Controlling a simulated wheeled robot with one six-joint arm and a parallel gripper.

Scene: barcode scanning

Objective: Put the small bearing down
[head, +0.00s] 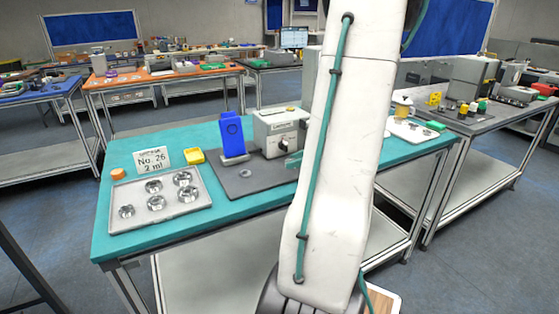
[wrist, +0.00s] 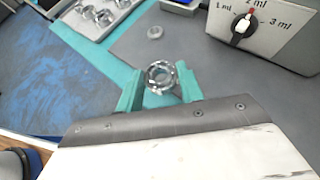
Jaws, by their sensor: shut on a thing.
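My gripper (wrist: 158,72) is shut on a small silver bearing (wrist: 161,75), a metal ring with a dark centre, between its two teal fingers. The bearing is held at the near edge of the dark grey mat (wrist: 205,50), with teal table showing below. In the head view one teal finger (head: 293,160) shows beside the mat, and my arm hides the rest of the gripper and the held bearing. A flat silver round piece (head: 246,173) lies on the mat; it also shows in the wrist view (wrist: 155,32).
A silver tray (head: 130,222) with several bearings stands on the left of the teal table. A blue stand (head: 232,134) and a grey dial box (head: 272,137) stand at the mat's back.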

